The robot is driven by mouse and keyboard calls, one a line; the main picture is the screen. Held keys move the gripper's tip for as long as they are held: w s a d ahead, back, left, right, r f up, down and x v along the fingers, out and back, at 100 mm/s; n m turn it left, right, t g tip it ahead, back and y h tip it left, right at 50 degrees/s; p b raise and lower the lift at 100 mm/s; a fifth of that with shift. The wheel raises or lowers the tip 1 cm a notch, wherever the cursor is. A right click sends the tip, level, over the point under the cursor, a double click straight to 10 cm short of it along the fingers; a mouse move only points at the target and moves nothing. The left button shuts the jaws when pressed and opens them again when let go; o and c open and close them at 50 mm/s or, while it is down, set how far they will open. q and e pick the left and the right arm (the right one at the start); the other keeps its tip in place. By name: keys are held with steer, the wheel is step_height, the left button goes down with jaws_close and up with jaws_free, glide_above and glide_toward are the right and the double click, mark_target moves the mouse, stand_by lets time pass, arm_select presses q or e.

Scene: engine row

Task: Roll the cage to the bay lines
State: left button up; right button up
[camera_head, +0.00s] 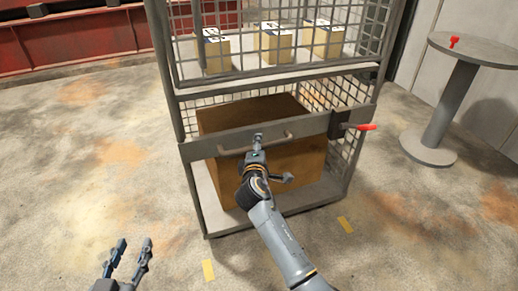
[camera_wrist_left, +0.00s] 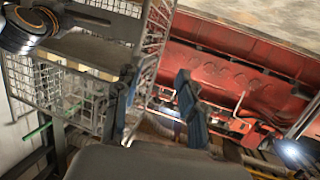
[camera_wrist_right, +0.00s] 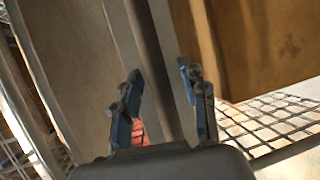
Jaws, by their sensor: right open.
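The grey mesh cage (camera_head: 195,97) stands upright in the middle of the head view. It holds a brown box (camera_head: 250,112) below and three small pale boxes (camera_head: 275,45) on its upper shelf. A handle bar (camera_head: 286,136) runs along its front crossbar. My right gripper (camera_head: 258,141) is at this handle. In the right wrist view its fingers (camera_wrist_right: 160,95) are apart, with a dark bar (camera_wrist_right: 152,60) between them or just beyond; contact cannot be told. My left gripper (camera_head: 130,255) is open and empty above the floor at lower left.
A red-handled latch (camera_head: 362,127) sticks out at the cage's right side. A round grey table (camera_head: 478,48) with a small red object (camera_head: 454,42) stands at right. A red machine (camera_head: 80,38) lines the back left. The stained floor at left is clear.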

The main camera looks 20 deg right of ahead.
steer(key=shift+c, duration=0.3)
jaws_close()
steer(key=shift+a, duration=0.1)
steer(key=shift+a+f, duration=0.1)
steer(key=shift+a, duration=0.5)
arm_select(q)
steer(key=shift+s+a+f+g+y, duration=0.1)
steer(key=shift+s+f+g+y, duration=0.15)
steer(key=shift+f, duration=0.2)
steer(key=shift+s+a+f+g+y, duration=0.1)
steer(key=shift+f+g, duration=0.25)
steer(key=shift+f, duration=0.1)
arm_select(e)
steer(key=shift+a, duration=0.2)
steer(key=shift+o, duration=0.3)
jaws_free()
steer(key=shift+a, duration=0.1)
